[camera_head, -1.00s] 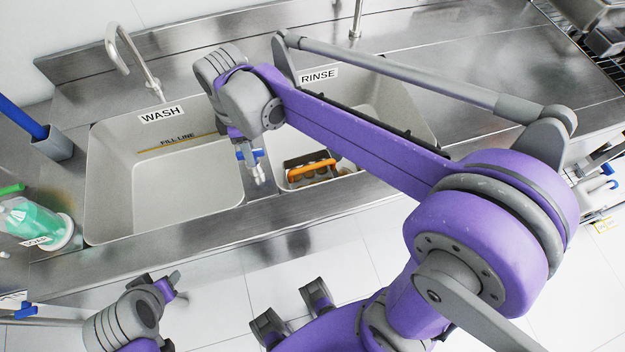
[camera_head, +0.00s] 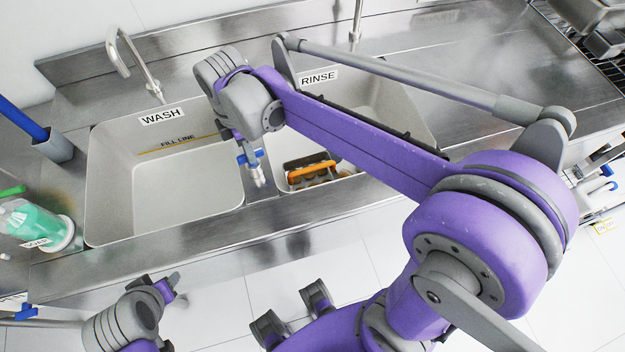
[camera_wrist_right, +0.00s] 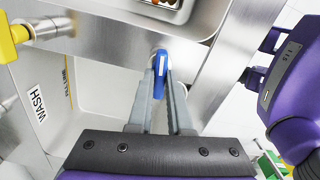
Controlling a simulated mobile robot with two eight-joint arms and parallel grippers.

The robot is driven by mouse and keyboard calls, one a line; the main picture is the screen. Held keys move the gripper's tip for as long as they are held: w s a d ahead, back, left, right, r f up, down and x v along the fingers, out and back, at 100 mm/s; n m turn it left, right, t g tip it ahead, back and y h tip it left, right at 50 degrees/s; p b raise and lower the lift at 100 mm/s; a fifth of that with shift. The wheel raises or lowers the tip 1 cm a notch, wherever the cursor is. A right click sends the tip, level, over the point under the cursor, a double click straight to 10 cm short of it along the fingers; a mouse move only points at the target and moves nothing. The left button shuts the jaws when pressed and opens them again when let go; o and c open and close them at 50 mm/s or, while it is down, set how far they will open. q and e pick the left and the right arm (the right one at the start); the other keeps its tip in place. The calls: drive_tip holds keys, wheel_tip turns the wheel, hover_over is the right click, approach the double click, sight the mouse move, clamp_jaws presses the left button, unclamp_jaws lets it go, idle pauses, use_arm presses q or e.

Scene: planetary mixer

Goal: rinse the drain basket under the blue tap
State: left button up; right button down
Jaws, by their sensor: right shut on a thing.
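My right gripper (camera_head: 247,158) is at the steel strip between the two basins. It is shut on a small blue tap handle (camera_wrist_right: 159,76), which shows between its fingers in the right wrist view. An item with an orange bar and grey parts (camera_head: 311,170) sits in the rinse basin (camera_head: 375,110). It may be the drain basket; my right arm crosses in front of part of this basin. Only a sliver of that item shows at the top edge of the right wrist view. My left gripper (camera_head: 172,287) is low at the left, in front of the sink, with its jaws unclear.
The wash basin (camera_head: 110,160) is left of the rinse basin and looks empty. A yellow tap handle (camera_wrist_right: 12,40) shows in the right wrist view. A green soap bottle (camera_head: 33,222) stands at the far left. The steel counter (camera_head: 480,75) at right is clear.

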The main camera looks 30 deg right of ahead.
drive_tip(key=shift+n, duration=0.7)
drive_tip(key=n, duration=0.4)
drive_tip(key=c, duration=0.7)
unclamp_jaws()
use_arm(q)
drive_tip(key=shift+r, duration=0.15)
use_arm(e)
drive_tip(key=shift+r+p, duration=2.25)
drive_tip(key=shift+r, duration=1.3)
use_arm(q)
drive_tip(key=r, duration=0.1)
drive_tip(key=w+r, duration=0.1)
drive_tip(key=r, duration=0.1)
drive_tip(key=w+r, duration=0.1)
drive_tip(key=r, duration=0.1)
drive_tip(key=shift+r, duration=0.25)
drive_tip(key=shift+s, duration=0.15)
